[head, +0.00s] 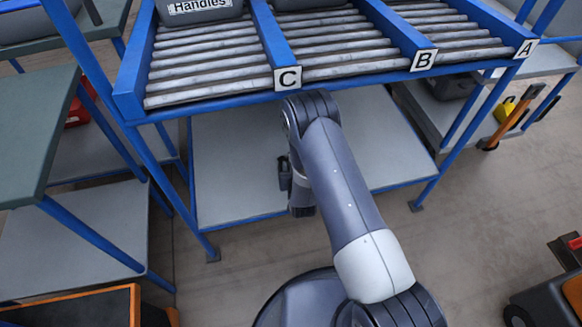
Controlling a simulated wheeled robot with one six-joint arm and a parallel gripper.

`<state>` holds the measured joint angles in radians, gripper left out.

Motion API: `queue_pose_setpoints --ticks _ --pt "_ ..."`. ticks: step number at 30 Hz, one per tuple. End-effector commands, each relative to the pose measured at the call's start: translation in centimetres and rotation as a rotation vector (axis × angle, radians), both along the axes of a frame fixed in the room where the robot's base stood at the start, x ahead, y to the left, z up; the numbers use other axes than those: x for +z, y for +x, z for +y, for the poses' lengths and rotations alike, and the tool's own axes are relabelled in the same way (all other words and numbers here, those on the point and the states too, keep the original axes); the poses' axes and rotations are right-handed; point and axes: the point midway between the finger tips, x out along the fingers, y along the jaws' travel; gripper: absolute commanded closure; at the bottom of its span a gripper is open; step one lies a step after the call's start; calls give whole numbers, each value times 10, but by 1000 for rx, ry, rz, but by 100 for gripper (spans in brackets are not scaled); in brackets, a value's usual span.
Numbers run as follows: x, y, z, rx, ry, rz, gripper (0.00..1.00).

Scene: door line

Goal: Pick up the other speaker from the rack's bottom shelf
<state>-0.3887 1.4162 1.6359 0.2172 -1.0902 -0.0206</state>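The blue-framed rack has a grey bottom shelf (235,150) below its roller lanes. My arm reaches down in front of the rack, its wrist over this shelf. A small dark part (284,174) at the wrist's left side seems to belong to my gripper. The fingertips cannot be made out, so I cannot tell whether it is open, shut or holding something. No speaker can be made out on the shelf. The visible shelf surface left and right of my arm is bare; the part behind my arm and under the upper rollers is hidden.
Roller lanes labelled C (288,78), B (424,60) and A (526,48) overhang the bottom shelf. A grey bin marked Handles (198,10) sits on lane C. A green-topped table (35,120) stands left. An orange-edged box (80,305) is at lower left. Floor at right is partly clear.

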Motion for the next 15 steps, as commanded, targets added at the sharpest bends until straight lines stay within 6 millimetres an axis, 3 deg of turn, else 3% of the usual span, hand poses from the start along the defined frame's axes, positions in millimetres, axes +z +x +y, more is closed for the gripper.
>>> queue_pose_setpoints --ticks 9,15 --pt "-16 39 8 -1 0 -2 62" --pt "-18 45 9 0 0 0 62"
